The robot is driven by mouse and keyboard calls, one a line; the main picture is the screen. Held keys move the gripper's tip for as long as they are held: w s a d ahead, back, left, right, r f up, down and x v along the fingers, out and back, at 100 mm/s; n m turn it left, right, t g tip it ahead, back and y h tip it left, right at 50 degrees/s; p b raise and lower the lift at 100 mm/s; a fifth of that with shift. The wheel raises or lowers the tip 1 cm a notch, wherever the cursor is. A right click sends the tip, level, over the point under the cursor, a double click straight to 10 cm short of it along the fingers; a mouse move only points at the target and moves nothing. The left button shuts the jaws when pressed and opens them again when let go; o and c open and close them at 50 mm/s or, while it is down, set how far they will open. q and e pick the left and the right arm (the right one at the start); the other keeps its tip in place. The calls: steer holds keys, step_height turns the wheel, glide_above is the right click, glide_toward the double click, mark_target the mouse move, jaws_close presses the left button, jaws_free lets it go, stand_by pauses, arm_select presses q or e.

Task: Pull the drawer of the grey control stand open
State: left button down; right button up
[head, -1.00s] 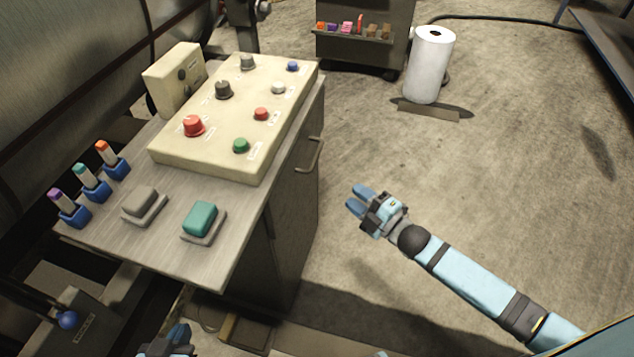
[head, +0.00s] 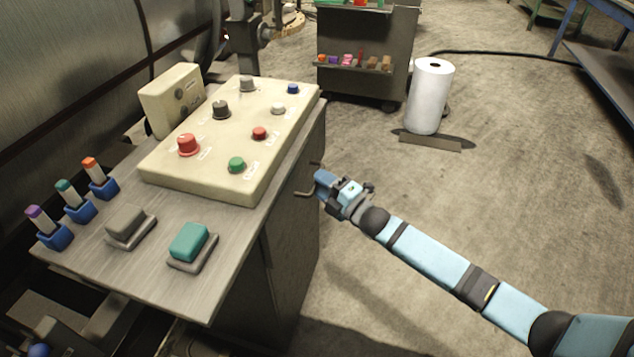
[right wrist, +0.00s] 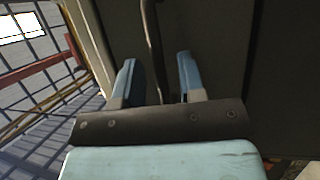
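The grey control stand (head: 283,255) stands at the left in the head view. Its drawer front is on the right side, below the top's edge, and looks flush with the stand. A metal bar handle (head: 305,193) sticks out from it, partly hidden by my right gripper (head: 319,181). In the right wrist view, the handle (right wrist: 151,45) runs between the two blue fingers of my right gripper (right wrist: 156,58). The fingers are apart, with a gap on each side of the bar. My left gripper is not in view.
On the stand's top are a cream button box (head: 205,178), a teal pedal switch (head: 189,241), a grey one (head: 126,226) and three blue holders. A white paper roll (head: 429,100) and a dark cart (head: 360,80) stand behind. The floor to the right is clear.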

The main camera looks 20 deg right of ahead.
steer(key=shift+x, duration=0.8)
jaws_close()
steer(key=shift+s+d, duration=0.1)
steer(key=shift+d, duration=0.05)
arm_select(q)
steer(key=p, duration=0.2)
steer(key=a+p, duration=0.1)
steer(key=p, duration=0.2)
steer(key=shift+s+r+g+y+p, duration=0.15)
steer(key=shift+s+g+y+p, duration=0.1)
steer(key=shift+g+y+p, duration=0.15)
arm_select(e)
steer(key=s+d, duration=0.6)
steer(key=d, duration=0.3)
steer(key=s+d, duration=0.7)
steer(key=d, duration=0.3)
steer(key=shift+d, duration=0.15)
